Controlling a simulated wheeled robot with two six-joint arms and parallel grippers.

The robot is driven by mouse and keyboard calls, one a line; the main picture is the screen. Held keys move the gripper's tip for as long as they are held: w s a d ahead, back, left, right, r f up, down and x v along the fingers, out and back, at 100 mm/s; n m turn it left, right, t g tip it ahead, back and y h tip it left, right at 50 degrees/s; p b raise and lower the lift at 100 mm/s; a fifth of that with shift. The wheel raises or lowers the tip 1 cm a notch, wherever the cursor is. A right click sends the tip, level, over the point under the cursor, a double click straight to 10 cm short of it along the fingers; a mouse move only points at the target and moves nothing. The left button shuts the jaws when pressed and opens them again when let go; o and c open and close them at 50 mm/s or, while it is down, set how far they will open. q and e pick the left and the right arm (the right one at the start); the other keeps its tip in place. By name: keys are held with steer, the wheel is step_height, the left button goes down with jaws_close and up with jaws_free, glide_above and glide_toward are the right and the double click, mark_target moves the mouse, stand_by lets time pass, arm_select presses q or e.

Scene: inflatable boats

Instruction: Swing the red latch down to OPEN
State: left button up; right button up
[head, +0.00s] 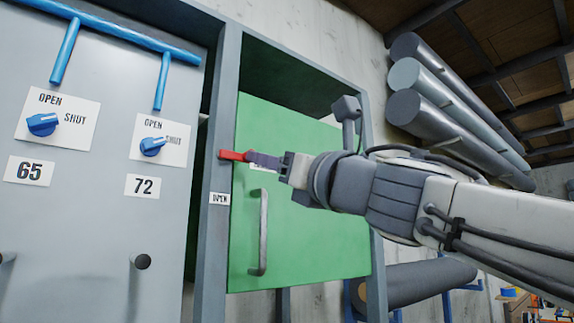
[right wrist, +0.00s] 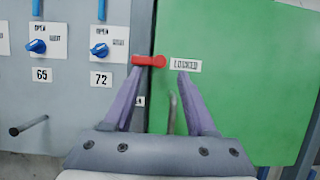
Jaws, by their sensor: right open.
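The red latch (head: 234,155) lies horizontal across the grey frame post and the edge of the green door (head: 310,210). It also shows in the right wrist view (right wrist: 149,60), beside the LOCKED label (right wrist: 186,65) on the door. The OPEN label (head: 219,199) is on the post below the latch. My right gripper (head: 263,160) comes in from the right at latch height. In the right wrist view its fingers (right wrist: 160,75) are apart and empty, with the left fingertip overlapping the latch's underside; I cannot tell whether they touch. My left gripper is out of view.
A vertical door handle (head: 263,232) stands out below my right gripper. A grey panel (head: 105,210) with blue knobs, blue pipes and projecting pegs is at the left. Grey cylinders (head: 450,110) are racked on the wall at upper right.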

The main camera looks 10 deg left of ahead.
mark_target(237, 155)
steer(key=p+x, duration=0.2)
steer(key=x, duration=0.3)
steer(key=shift+w+a+r, duration=0.15)
steer(key=shift+a, duration=0.1)
jaws_close()
